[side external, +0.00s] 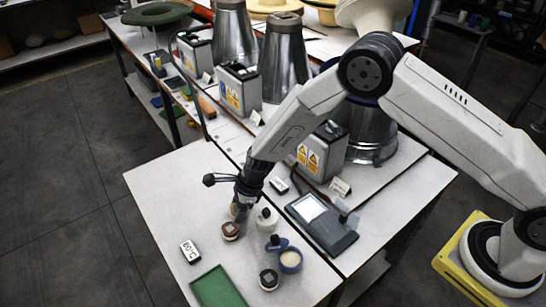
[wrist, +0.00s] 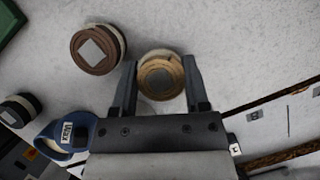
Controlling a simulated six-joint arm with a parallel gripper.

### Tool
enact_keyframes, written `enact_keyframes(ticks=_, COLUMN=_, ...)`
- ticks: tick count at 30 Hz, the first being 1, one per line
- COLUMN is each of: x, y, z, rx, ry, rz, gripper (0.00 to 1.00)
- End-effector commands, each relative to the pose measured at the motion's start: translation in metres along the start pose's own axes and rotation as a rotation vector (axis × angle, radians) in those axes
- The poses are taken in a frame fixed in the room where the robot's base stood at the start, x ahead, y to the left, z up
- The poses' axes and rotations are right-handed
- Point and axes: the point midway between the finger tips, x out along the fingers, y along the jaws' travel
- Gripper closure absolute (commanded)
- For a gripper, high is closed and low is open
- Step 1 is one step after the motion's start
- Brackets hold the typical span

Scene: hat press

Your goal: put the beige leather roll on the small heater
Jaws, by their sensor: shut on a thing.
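The beige leather roll (wrist: 160,75) sits between the two fingertips of my gripper (wrist: 160,88) in the wrist view, its round end with a grey square facing the camera. My gripper is shut on it. In the side external view my gripper (side external: 240,203) points down at the white table, and the roll is mostly hidden behind the fingers. I cannot tell whether the roll touches the table. A low dark grey device with a pale square plate (side external: 308,207), which looks like the small heater, stands to the right of my gripper. Its plate looks bare.
A brown roll (side external: 230,231) stands close to my gripper, a dark roll (side external: 268,279) nearer the front. A green tray (side external: 217,289) and a 60°C sign (side external: 190,251) are at the left.

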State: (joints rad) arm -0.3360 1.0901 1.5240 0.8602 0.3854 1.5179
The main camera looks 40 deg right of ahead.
Motion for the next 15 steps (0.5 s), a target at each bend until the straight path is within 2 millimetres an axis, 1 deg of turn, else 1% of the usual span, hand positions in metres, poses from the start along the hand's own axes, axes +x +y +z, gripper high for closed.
enact_keyframes(ticks=8, x=-0.025, y=-0.001, z=0.011, rx=-0.002, ry=-0.002, rz=-0.002, gripper=1.00)
enact_keyframes(ticks=15, x=-0.053, y=0.015, z=0.007, rx=0.000, ry=-0.002, rz=-0.001, gripper=1.00)
